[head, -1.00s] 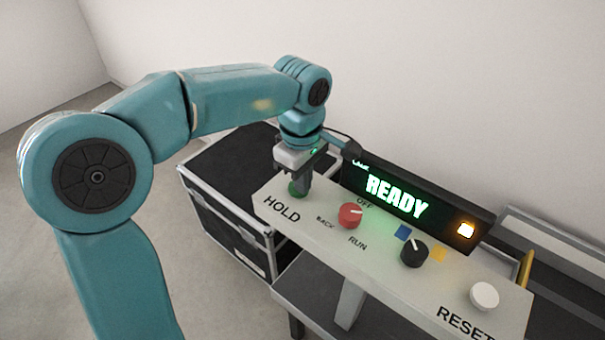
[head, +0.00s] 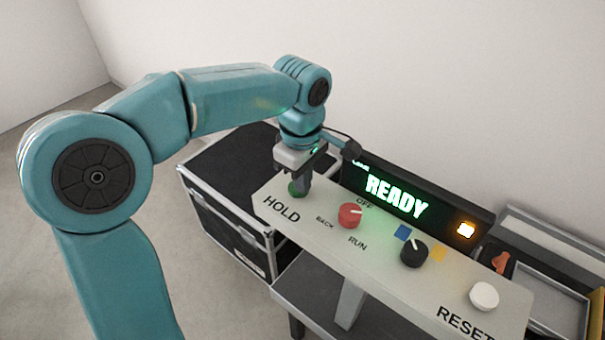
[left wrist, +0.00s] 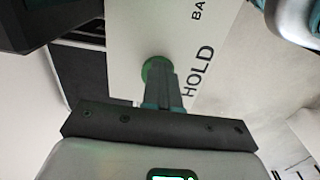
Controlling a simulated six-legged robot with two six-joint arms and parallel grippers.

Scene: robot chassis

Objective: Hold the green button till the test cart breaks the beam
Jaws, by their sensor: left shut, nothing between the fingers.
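The green button (head: 293,189) sits beside the word HOLD at the left end of the pale control panel (head: 318,221). My left gripper (head: 303,188) points down with its fingers shut and empty, the tips at the button. In the left wrist view the shut fingers (left wrist: 162,72) overlap the green button (left wrist: 150,68) and hide part of it. I cannot tell how far the button is pressed. A dark piece with an orange part (head: 501,261) shows behind the panel's right side; I cannot tell whether it is the test cart. No beam is discernible. My right gripper is out of view.
The display (head: 396,196) reads READY in green, beside a lit amber lamp (head: 466,230). The panel carries a red knob (head: 350,215), a black knob (head: 414,253) and a white RESET button (head: 484,296). A black case (head: 232,172) stands behind left. A grey tray-like frame (head: 562,265) lies at right.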

